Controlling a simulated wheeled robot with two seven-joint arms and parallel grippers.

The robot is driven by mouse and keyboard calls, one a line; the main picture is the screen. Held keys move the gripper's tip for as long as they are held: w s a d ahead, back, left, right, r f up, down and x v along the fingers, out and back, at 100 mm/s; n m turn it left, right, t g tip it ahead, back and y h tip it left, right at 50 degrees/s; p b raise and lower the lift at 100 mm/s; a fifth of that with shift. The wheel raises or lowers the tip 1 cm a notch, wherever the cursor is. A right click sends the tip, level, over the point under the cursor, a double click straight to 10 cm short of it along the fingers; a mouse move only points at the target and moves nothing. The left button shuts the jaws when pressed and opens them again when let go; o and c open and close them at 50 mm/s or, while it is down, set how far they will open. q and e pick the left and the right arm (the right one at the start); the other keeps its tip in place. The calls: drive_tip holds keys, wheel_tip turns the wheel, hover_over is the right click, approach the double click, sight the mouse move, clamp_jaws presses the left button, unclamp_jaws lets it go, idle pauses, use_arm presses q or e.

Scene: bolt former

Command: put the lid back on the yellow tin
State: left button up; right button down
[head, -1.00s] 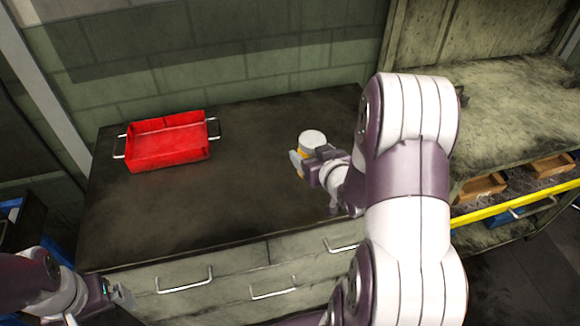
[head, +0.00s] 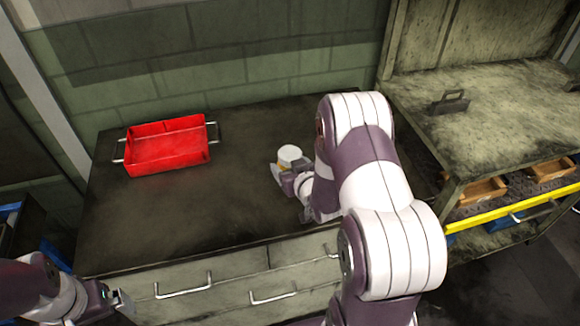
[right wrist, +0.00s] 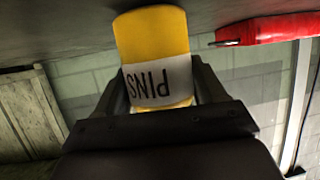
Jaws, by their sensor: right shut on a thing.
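The yellow tin (right wrist: 151,32) has a white label reading PINS, upside down in the right wrist view. In the head view the tin (head: 291,163) stands upright at the bench's middle right, with a pale round top (head: 289,152). I cannot tell whether that top is a lid, and no separate lid shows. My right gripper (right wrist: 160,72) is shut on the tin, a finger on each side; it also shows in the head view (head: 283,174). Whether the tin touches the bench is unclear. My left gripper (head: 123,300) is at the lower left, away from the tin; its opening is unclear.
A red tray (head: 166,147) with wire handles sits at the bench's back left. The dark bench top (head: 220,210) is clear between tray and tin. A shelf unit (head: 500,110) on the right bears a black handled object (head: 450,102) and has wooden bins below.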

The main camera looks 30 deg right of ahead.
drive_tip(key=shift+f, duration=0.1)
drive_tip(key=shift+f, duration=0.2)
drive_tip(key=shift+c, duration=0.5)
unclamp_jaws()
drive_tip(key=shift+r, duration=0.3)
drive_tip(key=v, duration=1.2)
drive_tip(key=shift+f, duration=0.1)
